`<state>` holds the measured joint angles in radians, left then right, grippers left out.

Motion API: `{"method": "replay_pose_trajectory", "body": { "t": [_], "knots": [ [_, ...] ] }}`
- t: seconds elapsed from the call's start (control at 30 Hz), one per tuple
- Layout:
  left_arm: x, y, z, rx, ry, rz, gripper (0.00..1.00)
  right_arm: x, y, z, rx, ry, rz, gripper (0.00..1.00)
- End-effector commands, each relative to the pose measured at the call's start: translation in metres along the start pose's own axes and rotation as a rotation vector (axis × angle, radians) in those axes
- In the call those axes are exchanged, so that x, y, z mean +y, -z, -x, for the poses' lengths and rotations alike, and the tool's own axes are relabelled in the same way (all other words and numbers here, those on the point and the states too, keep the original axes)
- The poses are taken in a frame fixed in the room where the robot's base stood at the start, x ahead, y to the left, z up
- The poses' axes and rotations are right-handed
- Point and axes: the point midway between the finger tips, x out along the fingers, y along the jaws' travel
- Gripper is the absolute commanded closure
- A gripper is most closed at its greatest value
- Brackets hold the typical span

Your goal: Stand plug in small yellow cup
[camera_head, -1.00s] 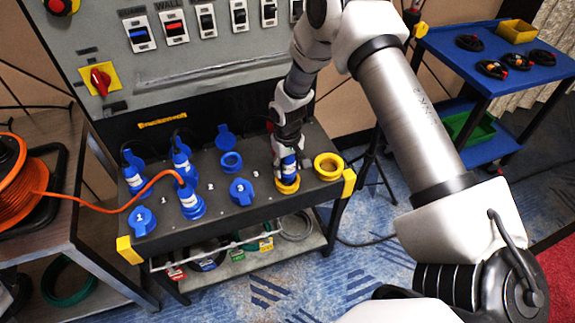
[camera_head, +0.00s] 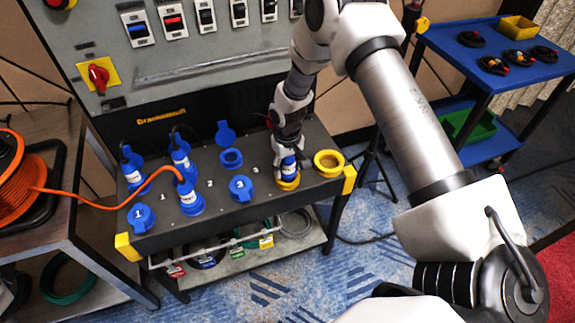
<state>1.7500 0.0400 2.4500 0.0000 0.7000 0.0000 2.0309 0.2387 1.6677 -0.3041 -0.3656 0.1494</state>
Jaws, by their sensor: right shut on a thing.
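A blue plug with a white label (camera_head: 288,168) stands about upright at a small yellow cup (camera_head: 287,184) on the right part of the dark bench top. Its lower end is at the cup's mouth; I cannot tell how deep it sits. My right gripper (camera_head: 289,153) comes from above and is shut on the plug's upper part, which its fingers partly hide. My left gripper is not in view.
An orange cable runs to a reel (camera_head: 22,180) at left. A grey switch panel (camera_head: 190,60) rises behind. A blue cart (camera_head: 480,60) stands at right.

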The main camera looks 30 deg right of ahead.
Motion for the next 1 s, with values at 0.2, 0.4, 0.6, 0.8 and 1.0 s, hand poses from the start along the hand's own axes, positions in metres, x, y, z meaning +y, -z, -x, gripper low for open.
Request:
{"method": "replay_pose_trajectory", "body": {
  "t": [0.2,0.4,0.6,0.8,1.0],
  "knots": [
    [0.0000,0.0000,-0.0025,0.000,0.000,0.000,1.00,-0.0001,0.0001,-0.0044,0.000,0.000,0.000,0.87],
    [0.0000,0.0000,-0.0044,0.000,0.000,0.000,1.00,-0.0001,0.0002,-0.0079,0.000,0.000,0.000,0.87],
    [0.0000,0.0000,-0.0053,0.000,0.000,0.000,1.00,-0.0001,0.0002,-0.0101,0.001,0.000,0.000,0.87],
    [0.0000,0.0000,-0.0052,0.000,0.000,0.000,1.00,-0.0001,0.0002,-0.0100,0.000,0.000,0.000,0.17],
    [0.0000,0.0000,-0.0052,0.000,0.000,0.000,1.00,0.0000,0.0001,-0.0100,0.000,0.000,0.000,0.16]
  ]
}}
